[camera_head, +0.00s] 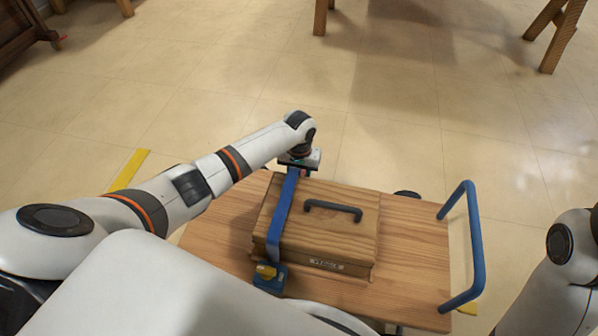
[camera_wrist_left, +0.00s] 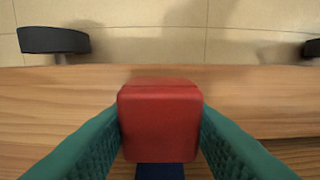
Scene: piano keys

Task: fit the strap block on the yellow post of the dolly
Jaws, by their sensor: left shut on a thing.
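The red strap block (camera_wrist_left: 160,122) is between the green fingers of my left gripper (camera_wrist_left: 160,135) in the left wrist view, over the far edge of the wooden dolly (camera_head: 415,235). In the head view my left gripper (camera_head: 302,170) is at the dolly's far edge and mostly covers the block. The blue strap (camera_head: 283,212) runs from there across the wooden case (camera_head: 330,195) to a blue and yellow fitting (camera_head: 269,277) at the near side. I cannot make out a separate yellow post; it may be hidden. My right gripper is out of view.
The case has a black handle (camera_head: 333,207) on top. A blue rail (camera_head: 472,245) stands at the dolly's right end. Dark wheels (camera_wrist_left: 54,40) show past the far edge. A yellow floor stripe (camera_head: 130,168) lies left. Open tiled floor extends beyond.

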